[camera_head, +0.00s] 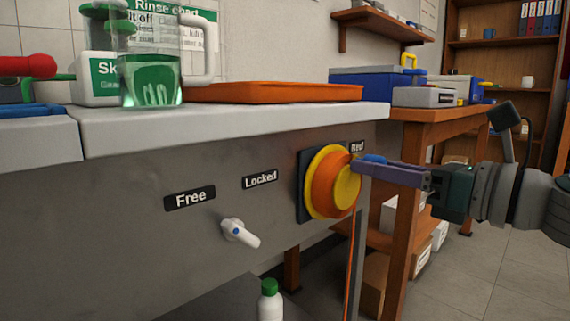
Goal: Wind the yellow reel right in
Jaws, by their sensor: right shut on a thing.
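The yellow reel (346,184) is mounted on the grey front panel of the bench, with an orange cord (348,265) wound on it and hanging straight down. My right gripper (364,163) comes in from the right and is shut at the reel's upper right edge. The gripped part is mostly hidden by the fingers. My left gripper is not in view.
The white worktop (235,117) overhangs the panel, with a glass jug (150,80) of green liquid and an orange tray (275,92) on it. A wooden table (440,113) stands close behind my right gripper. A green-capped bottle (270,302) is below the lever.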

